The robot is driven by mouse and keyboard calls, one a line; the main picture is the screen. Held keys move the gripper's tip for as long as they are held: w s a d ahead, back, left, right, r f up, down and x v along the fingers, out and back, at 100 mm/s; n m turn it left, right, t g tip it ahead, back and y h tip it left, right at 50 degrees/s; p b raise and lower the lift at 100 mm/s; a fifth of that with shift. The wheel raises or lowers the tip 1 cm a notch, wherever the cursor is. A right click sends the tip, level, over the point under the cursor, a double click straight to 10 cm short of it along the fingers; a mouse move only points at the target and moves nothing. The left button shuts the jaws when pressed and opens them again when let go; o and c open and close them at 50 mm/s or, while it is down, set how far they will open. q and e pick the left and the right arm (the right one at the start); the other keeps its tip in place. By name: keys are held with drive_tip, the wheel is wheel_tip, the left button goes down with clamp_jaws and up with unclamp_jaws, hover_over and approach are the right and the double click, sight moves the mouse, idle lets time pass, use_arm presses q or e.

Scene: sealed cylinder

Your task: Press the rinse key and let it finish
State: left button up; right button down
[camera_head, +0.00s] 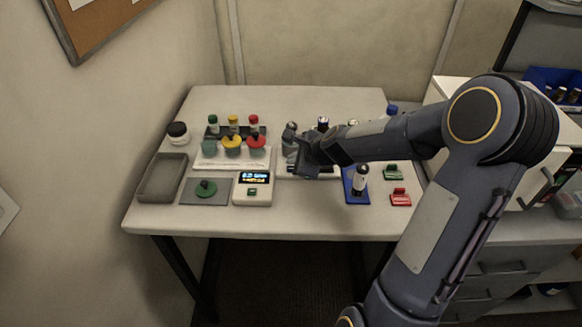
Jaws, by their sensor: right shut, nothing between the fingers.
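A pale box with a lit display (252,178) and a small green key (252,192) sits at the table's front. Left of it a round green button (206,188) stands on a grey plate (226,192). I cannot tell from labels which one is the rinse key. My right gripper (304,168) is shut and empty, over the middle of the table, right of the display box and apart from both green keys. It partly hides a pale device (325,174) behind it. My left gripper is not in view.
A rack with green, yellow and red capped bottles (233,122) stands behind the box. A grey tray (163,178) lies at left. A vial (360,178) stands on a blue pad (352,197); green (392,172) and red (400,197) pieces lie right of it.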

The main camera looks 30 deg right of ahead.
drive_tip(key=shift+r+p, duration=2.45)
drive_tip(key=shift+r, duration=0.15)
drive_tip(key=shift+f, duration=0.1)
drive_tip(key=s+a+r+n+g+y, duration=0.1)
drive_tip(key=s+a+r+n+y, duration=0.1)
drive_tip(key=s+a+r+n, duration=0.8)
drive_tip(key=s+a+f+n+g, duration=0.1)
drive_tip(key=s+n, duration=0.5)
drive_tip(key=s, duration=0.3)
drive_tip(key=s+a+f+n+g, duration=0.1)
drive_tip(key=s+f+n, duration=0.1)
drive_tip(key=s+n, duration=0.5)
drive_tip(key=shift+s+f, duration=0.3)
drive_tip(key=shift+s, duration=0.7)
